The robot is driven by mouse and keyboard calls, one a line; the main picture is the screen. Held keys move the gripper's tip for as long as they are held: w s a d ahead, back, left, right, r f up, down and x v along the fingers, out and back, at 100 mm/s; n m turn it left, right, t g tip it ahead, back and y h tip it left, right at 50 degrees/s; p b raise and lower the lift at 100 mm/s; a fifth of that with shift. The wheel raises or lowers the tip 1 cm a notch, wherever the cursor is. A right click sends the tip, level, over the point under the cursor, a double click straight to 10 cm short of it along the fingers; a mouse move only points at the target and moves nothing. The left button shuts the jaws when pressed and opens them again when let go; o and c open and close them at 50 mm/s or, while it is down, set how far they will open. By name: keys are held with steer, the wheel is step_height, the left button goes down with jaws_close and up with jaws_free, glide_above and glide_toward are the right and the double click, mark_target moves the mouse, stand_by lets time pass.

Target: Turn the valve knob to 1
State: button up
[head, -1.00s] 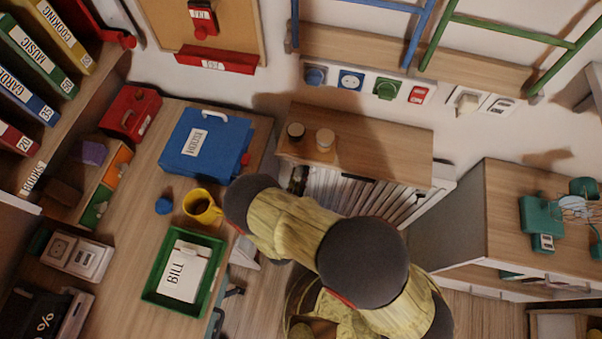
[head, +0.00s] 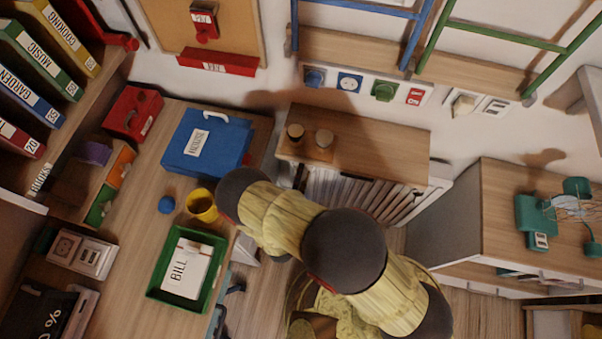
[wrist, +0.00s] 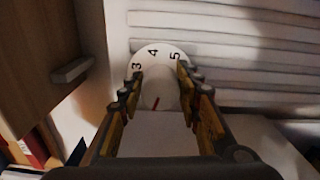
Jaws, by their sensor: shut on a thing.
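The valve knob (wrist: 157,88) is a pale round dial in the wrist view, in front of the white radiator (wrist: 225,60). The numbers 3, 4 and 5 show along its upper edge. A short red mark shows on its lower part, toward the bottom of the picture. The other numbers are hidden or out of sight. My gripper (wrist: 158,92) is shut on the knob, one finger at its left side and one at its right. In the head view my arm covers the knob and the gripper; the radiator (head: 345,195) shows beside the arm, under a wooden shelf.
The wooden shelf (head: 375,148) above the radiator carries two small round items. Left of my arm, the desk holds a yellow mug (head: 202,206), a green tray (head: 207,290) and a blue case (head: 190,152). A wooden cabinet (head: 515,215) stands at the right.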

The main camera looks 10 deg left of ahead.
steer(key=shift+a, duration=0.1)
stand_by(0.3)
steer(key=o, duration=1.2)
steer(key=shift+c, duration=0.2)
steer(key=s, duration=0.7)
steer(key=shift+s+a, duration=0.2)
steer(key=shift+s, duration=0.05)
